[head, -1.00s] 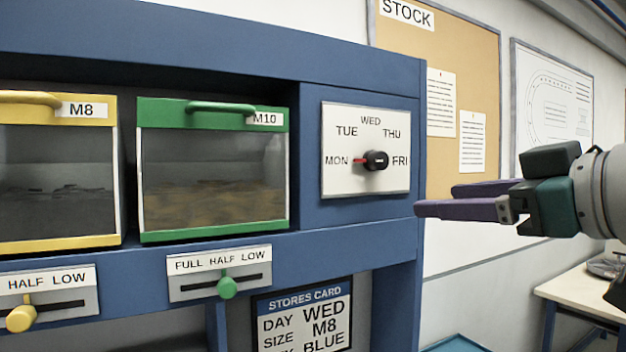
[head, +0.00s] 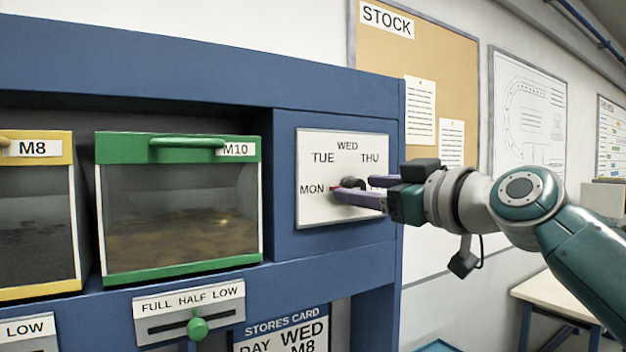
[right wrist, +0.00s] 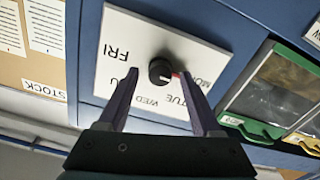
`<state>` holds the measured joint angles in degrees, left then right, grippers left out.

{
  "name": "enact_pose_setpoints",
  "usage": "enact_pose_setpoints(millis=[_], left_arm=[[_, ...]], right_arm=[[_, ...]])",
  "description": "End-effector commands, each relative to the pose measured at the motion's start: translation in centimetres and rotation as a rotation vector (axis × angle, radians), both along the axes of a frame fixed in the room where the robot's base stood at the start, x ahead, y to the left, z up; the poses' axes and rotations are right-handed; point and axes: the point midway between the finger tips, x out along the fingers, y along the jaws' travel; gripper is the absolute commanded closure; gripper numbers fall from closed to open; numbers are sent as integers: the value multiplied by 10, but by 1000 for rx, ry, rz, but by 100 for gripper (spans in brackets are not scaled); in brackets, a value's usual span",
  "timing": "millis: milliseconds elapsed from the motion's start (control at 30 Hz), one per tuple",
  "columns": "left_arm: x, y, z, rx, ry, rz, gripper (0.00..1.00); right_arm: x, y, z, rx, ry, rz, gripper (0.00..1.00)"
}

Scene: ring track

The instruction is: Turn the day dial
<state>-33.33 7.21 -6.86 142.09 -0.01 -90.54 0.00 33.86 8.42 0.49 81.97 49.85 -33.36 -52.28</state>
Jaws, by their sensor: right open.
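The day dial is a black knob (right wrist: 160,71) with a red pointer on a white plate (head: 318,150) marked MON, TUE, WED, THU and FRI. In the head view the red pointer points left toward MON, and my right gripper (head: 352,190) partly hides the knob and covers FRI. In the right wrist view the knob sits between the two purple fingers (right wrist: 158,95), with clear gaps to both. The right gripper is open. The stores card (head: 283,335) below reads DAY WED and M8; its lower part is cut off. My left gripper is not in view.
A green M10 bin (head: 180,200) and a yellow M8 bin (head: 38,215) stand left of the dial. A slider (head: 197,328) with a green knob sits below the M10 bin. A stock board (head: 425,60) hangs on the wall to the right.

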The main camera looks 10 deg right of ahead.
Motion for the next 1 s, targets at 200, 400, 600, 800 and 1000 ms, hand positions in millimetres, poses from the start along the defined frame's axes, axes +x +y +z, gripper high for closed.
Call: enact_pose_setpoints(millis=[200,400,600,800,1000], left_arm=[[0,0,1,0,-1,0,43],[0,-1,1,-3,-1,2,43],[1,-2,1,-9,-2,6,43],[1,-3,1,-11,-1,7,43],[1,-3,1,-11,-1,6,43]], right_arm=[[3,1,0,-1,0,0,34],[3,1,0,-1,0,0,40],[3,1,0,-1,1,0,63],[3,1,0,-1,1,0,86],[3,1,0,-1,1,0,100]])
